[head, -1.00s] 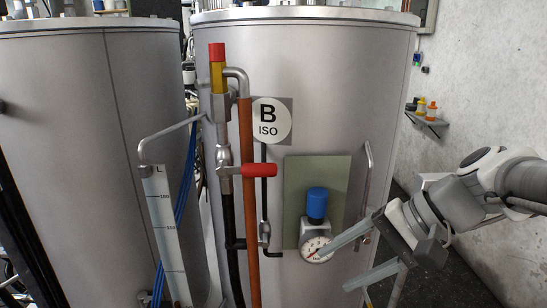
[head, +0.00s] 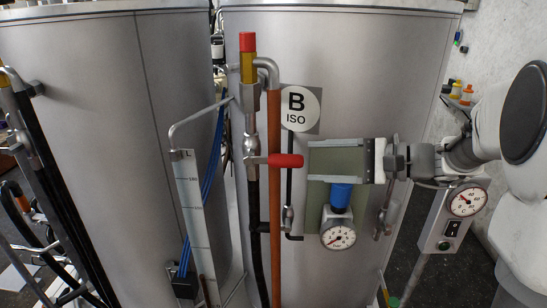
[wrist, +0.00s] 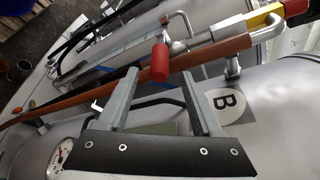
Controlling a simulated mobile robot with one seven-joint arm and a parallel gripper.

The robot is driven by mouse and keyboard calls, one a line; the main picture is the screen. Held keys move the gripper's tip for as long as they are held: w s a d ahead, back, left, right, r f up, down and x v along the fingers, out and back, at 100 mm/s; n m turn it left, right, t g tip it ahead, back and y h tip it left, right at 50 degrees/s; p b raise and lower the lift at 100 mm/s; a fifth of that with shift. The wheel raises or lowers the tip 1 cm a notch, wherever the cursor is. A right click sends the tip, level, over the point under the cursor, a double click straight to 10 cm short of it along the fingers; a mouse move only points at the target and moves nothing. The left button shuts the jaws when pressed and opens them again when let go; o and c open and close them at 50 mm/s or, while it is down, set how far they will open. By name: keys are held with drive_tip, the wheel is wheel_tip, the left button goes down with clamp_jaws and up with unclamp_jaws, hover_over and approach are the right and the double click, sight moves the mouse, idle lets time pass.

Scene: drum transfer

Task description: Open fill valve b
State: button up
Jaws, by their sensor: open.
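The fill valve on drum B has a red lever handle (head: 285,161) that points to the right, across the vertical pipe. A round "B ISO" label (head: 297,107) is above it on the drum. My gripper (head: 310,160) is open and empty, just right of the handle's end and level with it. In the wrist view the red handle (wrist: 160,62) points toward the gap between the fingertips of my gripper (wrist: 160,88). A small gap seems to remain; I cannot tell its exact depth.
An orange-brown pipe (head: 275,210) runs vertically behind the handle. A blue-capped regulator (head: 341,196) with a gauge (head: 338,236) sits below my gripper. A vertical grab handle (head: 385,212) is to its right. A scale strip (head: 196,225) stands at the left.

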sight(274, 161)
drive_tip(key=p+x, duration=0.1)
drive_tip(key=x, duration=0.9)
drive_tip(key=shift+a+f, duration=0.15)
drive_tip(key=shift+a, duration=0.15)
clamp_jaws()
idle(0.9)
